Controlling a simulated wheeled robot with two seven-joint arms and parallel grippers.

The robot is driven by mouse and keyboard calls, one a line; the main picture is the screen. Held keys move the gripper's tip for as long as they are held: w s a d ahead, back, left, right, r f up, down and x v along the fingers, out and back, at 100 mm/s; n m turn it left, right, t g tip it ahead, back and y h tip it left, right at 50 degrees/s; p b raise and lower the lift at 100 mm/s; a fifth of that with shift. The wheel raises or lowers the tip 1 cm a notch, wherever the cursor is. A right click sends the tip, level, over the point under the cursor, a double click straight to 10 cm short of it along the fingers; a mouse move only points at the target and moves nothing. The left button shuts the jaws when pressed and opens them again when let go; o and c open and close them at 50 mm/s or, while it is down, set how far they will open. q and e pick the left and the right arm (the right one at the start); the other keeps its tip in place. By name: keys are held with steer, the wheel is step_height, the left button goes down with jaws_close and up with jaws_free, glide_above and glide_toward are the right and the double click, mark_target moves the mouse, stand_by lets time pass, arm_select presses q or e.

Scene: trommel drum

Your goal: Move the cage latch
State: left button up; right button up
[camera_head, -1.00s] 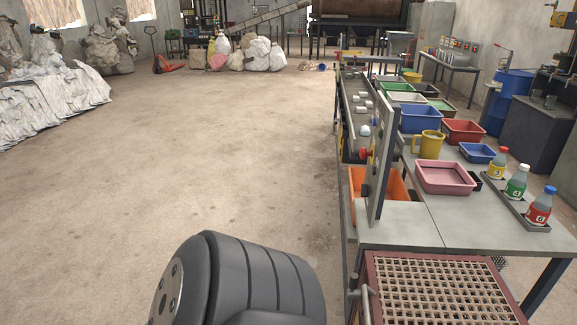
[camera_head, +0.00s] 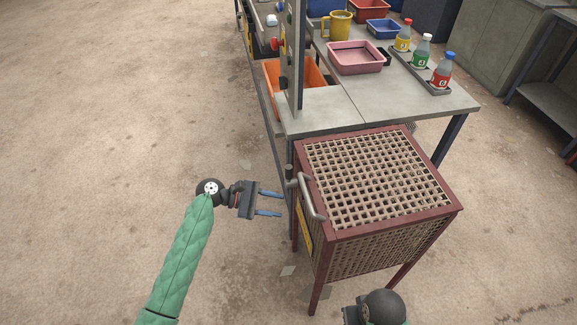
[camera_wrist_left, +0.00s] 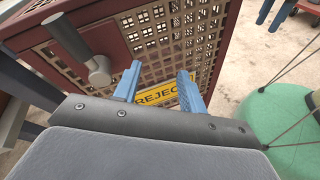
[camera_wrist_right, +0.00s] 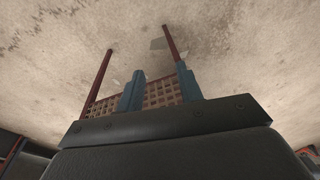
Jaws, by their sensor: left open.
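The cage (camera_head: 375,180) has a dark red frame and a beige mesh top, and stands at the near end of the table. My left gripper (camera_head: 281,204) is open and empty just left of the latch, fingers pointing at the cage. In the left wrist view the latch (camera_wrist_left: 98,70) is left of the fingers, apart from them, and a yellow REJECT label (camera_wrist_left: 158,97) shows between them. My right gripper (camera_wrist_right: 160,70) is open and empty, with cage mesh beyond its fingers.
The grey table (camera_head: 390,98) behind the cage holds a pink tray (camera_head: 355,58), a yellow mug (camera_head: 338,25) and three bottles in a rack. An orange bin (camera_head: 296,80) and an upright panel are at its left. The floor on the left is clear.

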mark_target(289, 167)
arm_select(q)
steer(key=w+a+r+n+t+h, duration=0.1)
steer(key=w+a+r+n+h, duration=0.3)
steer(key=w+r, duration=0.35)
steer(key=shift+n+y, duration=0.4)
steer(key=shift+n, duration=0.3)
steer(key=d, duration=0.2)
steer(key=w+d+p, duration=0.1)
steer(key=d, duration=0.1)
steer(key=d+p, duration=0.1)
steer(key=d, duration=0.1)
steer(key=shift+w+d+f, duration=0.2)
steer(key=shift+w+d, duration=0.2)
steer(key=shift+d+f, duration=0.15)
steer(key=shift+d, duration=0.4)
arm_select(e)
step_height(289, 167, down, 11)
steer(key=shift+w, duration=0.2)
arm_select(q)
jaws_close()
